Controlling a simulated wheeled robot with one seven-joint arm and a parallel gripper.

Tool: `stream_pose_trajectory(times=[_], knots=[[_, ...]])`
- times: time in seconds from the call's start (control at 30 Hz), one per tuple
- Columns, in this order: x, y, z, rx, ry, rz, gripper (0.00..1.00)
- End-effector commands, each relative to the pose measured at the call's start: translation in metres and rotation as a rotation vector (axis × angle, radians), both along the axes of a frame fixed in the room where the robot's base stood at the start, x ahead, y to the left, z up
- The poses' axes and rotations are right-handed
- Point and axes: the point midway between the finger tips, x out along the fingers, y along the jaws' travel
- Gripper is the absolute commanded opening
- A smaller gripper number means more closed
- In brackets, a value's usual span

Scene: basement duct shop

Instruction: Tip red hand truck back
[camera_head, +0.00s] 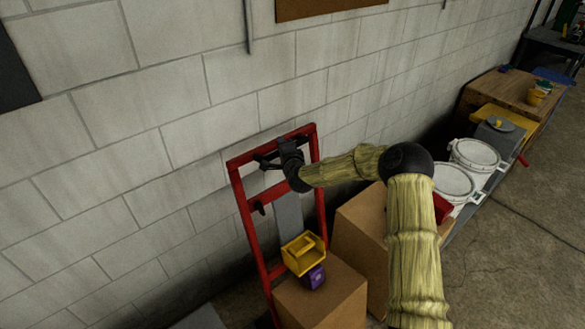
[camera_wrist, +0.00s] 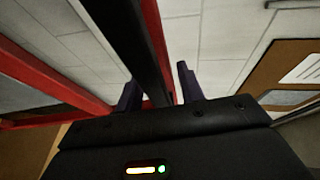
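The red hand truck (camera_head: 248,208) stands nearly upright close to the block wall in the head view, its top bar around my gripper's height. My gripper (camera_head: 262,161) is at the upper part of its frame, with fingers pointing left. In the wrist view, my gripper (camera_wrist: 158,88) has its two dark fingers apart. A dark bar (camera_wrist: 135,40) and a red bar (camera_wrist: 156,35) of the truck run between or just beyond them. A narrow gap shows by the right finger, and I see no firm grip. The truck's foot is hidden behind a box.
A cardboard box (camera_head: 322,305) stands before the truck, with a yellow bin (camera_head: 303,262) and a purple item (camera_head: 314,277) on top. Another box (camera_head: 362,232) is to the right. White lidded buckets (camera_head: 474,155) and a wooden bench (camera_head: 505,88) stand farther right. Open floor lies at right.

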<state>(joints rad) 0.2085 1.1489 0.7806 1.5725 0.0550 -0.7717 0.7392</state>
Motion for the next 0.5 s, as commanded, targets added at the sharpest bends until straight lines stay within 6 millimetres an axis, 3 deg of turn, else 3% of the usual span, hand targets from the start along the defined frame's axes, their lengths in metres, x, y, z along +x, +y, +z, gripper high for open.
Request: stream_pose_trajectory(times=[0.5], knots=[[-0.07, -0.02, 0.013, -0.002, -0.001, 0.004, 0.38]])
